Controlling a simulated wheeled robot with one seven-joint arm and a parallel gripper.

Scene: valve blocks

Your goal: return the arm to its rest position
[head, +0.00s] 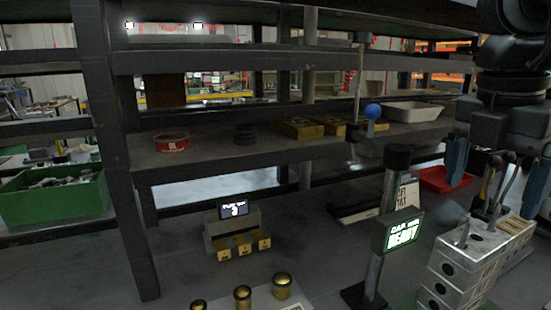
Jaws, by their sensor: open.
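My gripper (496,175) hangs at the right side of the head view, with its two blue fingers wide apart and pointing down. My dark arm comes down from the top right corner. The grey valve blocks (474,262) stand below it at the lower right, with several thin levers (490,190) rising from the top. The levers appear between the fingers in this view; I cannot tell whether anything touches. The right finger and the blocks' right end lie near the picture edge.
A green READY sign (403,232) and a dark post (382,210) stand left of the blocks. A display box (234,226) with brass-coloured blocks and several brass cups (282,286) are further left. A red tray (442,180) lies behind the gripper. A shelf (210,160) spans the back.

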